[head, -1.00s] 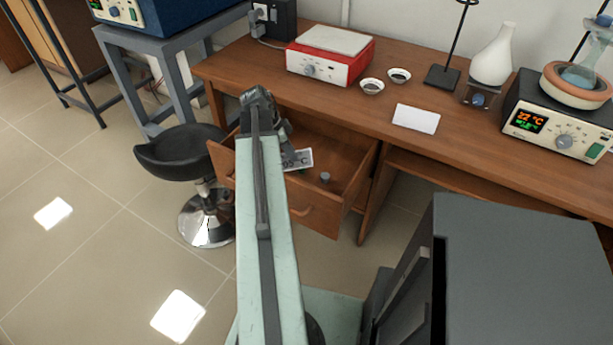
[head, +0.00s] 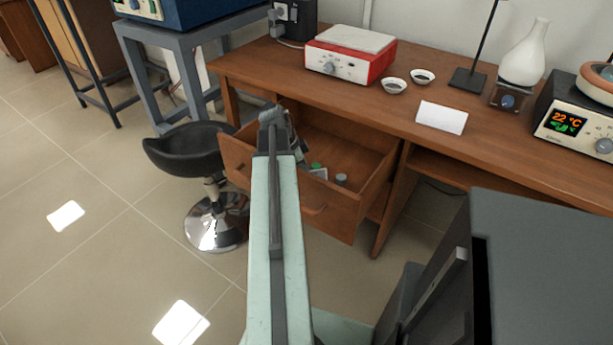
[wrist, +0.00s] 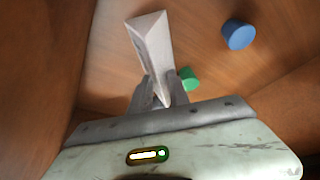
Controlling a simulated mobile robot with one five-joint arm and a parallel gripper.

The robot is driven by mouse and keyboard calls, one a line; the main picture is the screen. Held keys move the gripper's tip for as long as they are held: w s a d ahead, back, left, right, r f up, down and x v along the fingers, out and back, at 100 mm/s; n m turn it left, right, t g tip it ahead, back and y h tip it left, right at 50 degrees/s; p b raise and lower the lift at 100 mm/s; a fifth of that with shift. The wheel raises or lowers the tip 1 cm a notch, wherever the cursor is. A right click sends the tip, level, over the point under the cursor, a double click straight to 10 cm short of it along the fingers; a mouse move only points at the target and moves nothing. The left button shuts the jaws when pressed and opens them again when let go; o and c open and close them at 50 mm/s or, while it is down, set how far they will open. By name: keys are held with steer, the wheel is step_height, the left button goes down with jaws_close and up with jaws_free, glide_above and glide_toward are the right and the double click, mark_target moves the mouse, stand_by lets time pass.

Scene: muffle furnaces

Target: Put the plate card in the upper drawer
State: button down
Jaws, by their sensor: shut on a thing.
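The plate card (wrist: 152,45) is a pale, folded card standing out from between the fingers of my gripper (wrist: 160,85) in the wrist view. My gripper is shut on its near end. In the head view my gripper is mostly hidden behind my arm, over the open wooden drawer (head: 332,214), and the card is largely hidden too. The drawer is pulled out below the desk top, and its wooden inside fills the wrist view. I cannot tell whether the card touches the drawer floor.
A blue-topped cylinder (wrist: 238,35) and a green-topped item (wrist: 188,78) lie inside the drawer, the green one close beside my fingers. A black stool (head: 188,150) stands left of the drawer. A white card (head: 442,117) and a red-sided device (head: 350,58) are on the desk.

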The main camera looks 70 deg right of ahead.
steer(key=c, duration=1.2)
jaws_free()
steer(key=shift+o, duration=0.2)
steer(key=p+v, duration=1.1)
steer(key=v, duration=0.1)
